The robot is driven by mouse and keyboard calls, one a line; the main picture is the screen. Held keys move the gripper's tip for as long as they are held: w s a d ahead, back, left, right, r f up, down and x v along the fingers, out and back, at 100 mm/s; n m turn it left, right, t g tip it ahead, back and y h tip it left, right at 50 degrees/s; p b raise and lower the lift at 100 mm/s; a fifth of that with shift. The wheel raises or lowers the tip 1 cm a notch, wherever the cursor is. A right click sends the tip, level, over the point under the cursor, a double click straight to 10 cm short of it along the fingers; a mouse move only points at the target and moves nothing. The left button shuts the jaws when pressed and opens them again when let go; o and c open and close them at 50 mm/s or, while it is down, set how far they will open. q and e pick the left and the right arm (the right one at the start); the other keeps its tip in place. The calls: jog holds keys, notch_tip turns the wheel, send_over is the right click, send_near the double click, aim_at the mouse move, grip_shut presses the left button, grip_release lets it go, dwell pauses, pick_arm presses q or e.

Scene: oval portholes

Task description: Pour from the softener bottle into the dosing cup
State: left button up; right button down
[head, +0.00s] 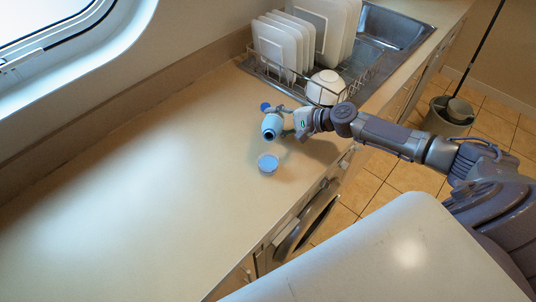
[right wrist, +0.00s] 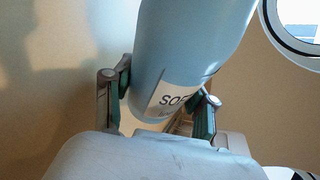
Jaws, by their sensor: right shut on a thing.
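The light blue softener bottle (head: 272,124) is held above the counter, tilted, with its dark open mouth facing down toward the dosing cup. My right gripper (head: 287,122) is shut on it, coming from the right. I cannot see any liquid flowing, and the cup's contents are too small to tell. My left gripper is not in view.
A small blue object (head: 265,106), perhaps a cap, shows behind the bottle. A wire dish rack (head: 345,88) with white plates and a white bowl (head: 325,86) stands behind, beside the sink (head: 395,27). The counter (head: 130,190) to the left is clear.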

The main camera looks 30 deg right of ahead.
aim_at(273, 119)
jog(key=m+p, duration=0.1)
jog(key=p, duration=0.1)
jog(key=s+a+r+m+g+y+p, duration=0.1)
jog(key=s+m+g+p, duration=0.1)
jog(key=p, duration=0.1)
jog(key=shift+a+r+p, duration=0.25)
jog(key=shift+a+p, duration=0.1)
jog(key=shift+f+m+g+y, duration=0.25)
jog(key=shift+m+g+y, duration=0.05)
jog(key=shift+m+y, duration=0.1)
jog(key=shift+s+a+f+m+g+y, duration=0.15)
jog(key=shift+m+g+y, duration=0.25)
jog(key=shift+m+g, duration=0.3)
jog(key=shift+s+a+f+m+g+y+b, duration=0.2)
jog(key=shift+m+g+y, duration=0.15)
jog(key=shift+m, duration=0.2)
jog(key=shift+s+a+f+m+g+y+b, duration=0.15)
jog(key=shift+s+m+g+y, duration=0.15)
jog(key=shift+m, duration=0.25)
jog(key=shift+r+p, duration=0.4)
jog(key=shift+r, duration=0.15)
notch_tip(273, 119, up, 5)
jog(key=p, duration=0.5)
jog(key=shift+r, duration=0.15)
jog(key=shift+d, duration=0.1)
